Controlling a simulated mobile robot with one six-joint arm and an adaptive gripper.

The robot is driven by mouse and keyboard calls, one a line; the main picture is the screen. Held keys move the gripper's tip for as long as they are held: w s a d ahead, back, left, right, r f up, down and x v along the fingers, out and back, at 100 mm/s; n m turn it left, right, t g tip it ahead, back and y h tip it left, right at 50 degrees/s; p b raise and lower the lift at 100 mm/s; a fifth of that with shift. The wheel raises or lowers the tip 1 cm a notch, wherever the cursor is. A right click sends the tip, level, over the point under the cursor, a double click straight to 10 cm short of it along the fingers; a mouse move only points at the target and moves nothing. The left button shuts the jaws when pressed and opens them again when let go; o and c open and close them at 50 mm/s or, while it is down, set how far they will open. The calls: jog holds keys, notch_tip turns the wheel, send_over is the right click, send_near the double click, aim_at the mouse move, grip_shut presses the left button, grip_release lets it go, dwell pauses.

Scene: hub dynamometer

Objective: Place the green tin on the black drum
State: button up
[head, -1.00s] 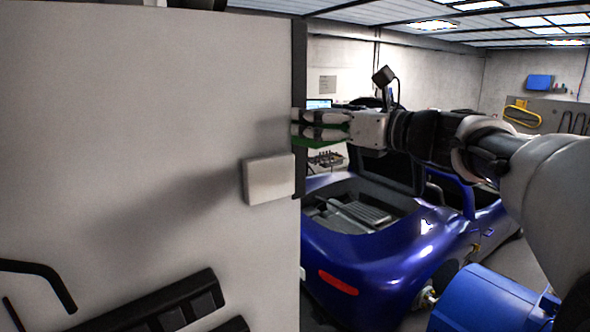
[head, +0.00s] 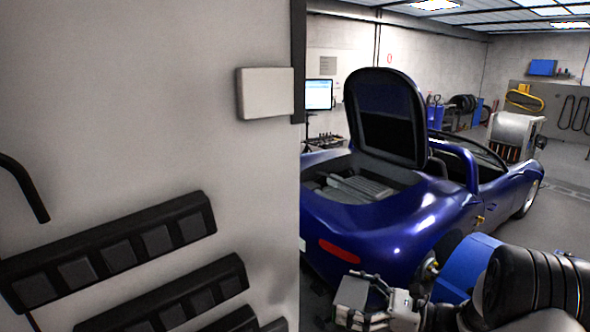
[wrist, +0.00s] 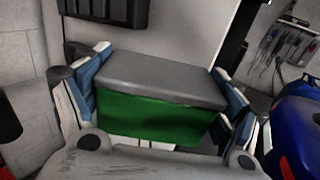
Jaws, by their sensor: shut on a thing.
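The green tin shows in the wrist view (wrist: 155,115) as a box with a green side and a grey top. My gripper (wrist: 160,85) is shut on it, with blue-and-white finger pads along both of its ends. In the head view my gripper (head: 362,300) is low at the bottom centre. The tin's grey top (head: 351,290) shows between the fingers, clear of any surface I can see. I cannot make out the black drum for certain in either view.
A blue sports car (head: 390,225) with its rear lid raised stands behind my gripper. A blue machine housing (head: 458,265) is close to the right of it. A large pale panel (head: 120,120) with black racks (head: 115,255) fills the left. Open floor (head: 565,215) lies at right.

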jog(key=s+f+m+t+h+b, duration=0.3)
jog(key=s+f+t+h, duration=0.1)
jog(key=f, duration=0.4)
jog(key=s+d+f+m+t+h+b, duration=0.1)
jog(key=s+f+m+t+h+b, duration=0.2)
jog(key=f, duration=0.6)
jog(key=shift+s+d+f+m+t+h, duration=0.25)
jog(key=shift+s+m+t+h, duration=0.3)
jog(key=shift+m+t, duration=0.3)
